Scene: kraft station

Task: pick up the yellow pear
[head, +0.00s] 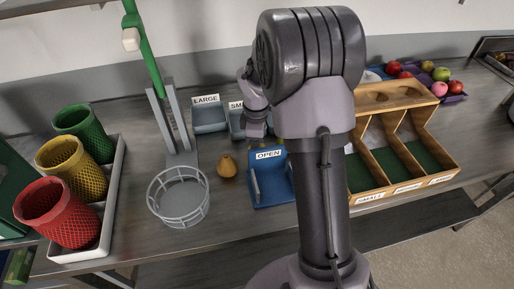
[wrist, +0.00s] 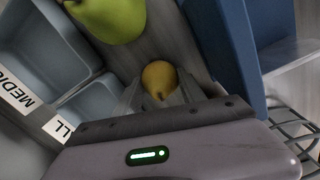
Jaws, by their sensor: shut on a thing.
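The yellow pear (wrist: 160,78) shows in the wrist view between the two fingers of my gripper (wrist: 158,90), which is shut on it. Only its rounded yellow-brown top is clear; its lower part is hidden by the fingers and gripper body. In the head view my gripper is by the grey bins and the blue tray, mostly behind my arm, so the held pear cannot be made out there. A second, orange-brown pear (head: 227,168) stands on the table between the wire basket and the blue tray.
A green pear (wrist: 112,14) lies close beyond my gripper. Labelled grey bins (head: 209,117) and a blue "OPEN" tray (head: 272,191) flank it. A wire basket (head: 179,214), coloured cups (head: 72,168), a wooden divided box (head: 400,190) and several fruits (head: 440,74) stand around.

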